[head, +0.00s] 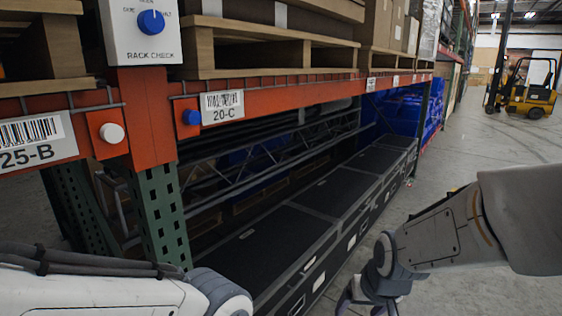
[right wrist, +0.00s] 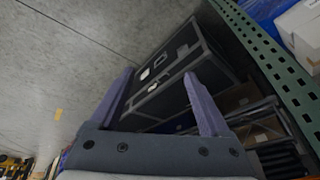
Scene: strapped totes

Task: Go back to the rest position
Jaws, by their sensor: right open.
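My right gripper (right wrist: 159,74) is open in the right wrist view, its two purple-grey fingers apart with nothing between them. Black cases with grey edges show beyond the fingers. In the head view my right arm comes in from the right, and its gripper is partly cut off at the bottom edge, over the grey floor beside the black cases (head: 262,246). My left arm shows at the bottom left in the head view, in front of the rack; its gripper is out of the picture.
An orange rack beam (head: 285,93) on a green post (head: 160,215) carries loaded pallets. A rack check box (head: 143,45) with a blue knob, a white button (head: 112,133) and a blue button (head: 191,117) face me. A yellow forklift (head: 530,98) stands far right; the aisle floor is clear.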

